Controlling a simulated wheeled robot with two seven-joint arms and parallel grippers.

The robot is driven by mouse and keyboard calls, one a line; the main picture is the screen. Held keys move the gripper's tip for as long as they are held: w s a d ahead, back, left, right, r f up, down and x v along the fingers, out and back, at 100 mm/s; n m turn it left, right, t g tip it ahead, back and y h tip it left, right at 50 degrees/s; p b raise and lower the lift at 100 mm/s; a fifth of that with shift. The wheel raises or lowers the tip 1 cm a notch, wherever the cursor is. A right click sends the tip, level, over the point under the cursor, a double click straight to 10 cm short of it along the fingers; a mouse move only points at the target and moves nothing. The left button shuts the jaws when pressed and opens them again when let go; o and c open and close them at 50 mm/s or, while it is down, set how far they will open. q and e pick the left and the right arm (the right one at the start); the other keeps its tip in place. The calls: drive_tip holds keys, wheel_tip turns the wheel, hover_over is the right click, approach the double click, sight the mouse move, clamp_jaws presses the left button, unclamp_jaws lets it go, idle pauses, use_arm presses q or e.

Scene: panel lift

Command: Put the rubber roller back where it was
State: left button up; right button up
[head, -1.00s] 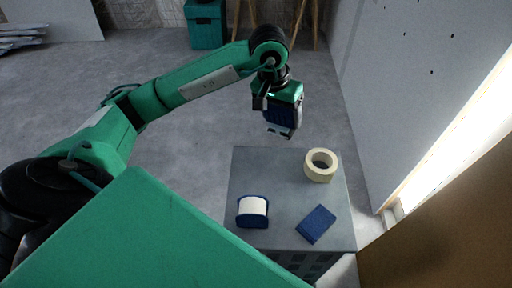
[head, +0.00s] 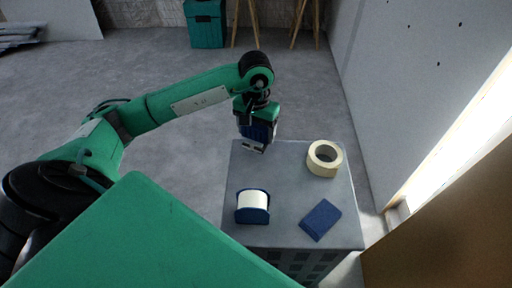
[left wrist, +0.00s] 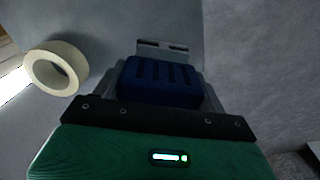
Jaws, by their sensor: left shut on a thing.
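My left gripper (head: 254,148) is over the back left part of the grey worktop (head: 285,170), pointing down. It is shut on a blue ribbed thing (left wrist: 160,82), which shows in the left wrist view with a grey slotted piece beyond it. Much of this thing is hidden by the gripper, so I cannot tell whether it is the rubber roller. A white roll in a blue holder (head: 253,204) stands at the front left of the worktop, apart from the gripper. My right gripper is not in view.
A cream tape ring (head: 324,158) lies at the back right of the worktop, and it also shows in the left wrist view (left wrist: 40,70). A blue block (head: 321,220) lies at the front right. The worktop's middle is clear. A pale wall panel (head: 410,80) stands on the right.

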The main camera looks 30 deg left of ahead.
sight(256, 147)
use_arm(q)
wheel_tip(256, 147, down, 7)
drive_tip(key=shift+f, duration=0.1)
drive_tip(key=o, duration=0.9)
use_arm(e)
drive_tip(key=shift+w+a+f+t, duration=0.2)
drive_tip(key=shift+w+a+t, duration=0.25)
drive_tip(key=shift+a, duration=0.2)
use_arm(q)
wheel_tip(256, 147, up, 12)
drive_tip(key=shift+r, duration=0.1)
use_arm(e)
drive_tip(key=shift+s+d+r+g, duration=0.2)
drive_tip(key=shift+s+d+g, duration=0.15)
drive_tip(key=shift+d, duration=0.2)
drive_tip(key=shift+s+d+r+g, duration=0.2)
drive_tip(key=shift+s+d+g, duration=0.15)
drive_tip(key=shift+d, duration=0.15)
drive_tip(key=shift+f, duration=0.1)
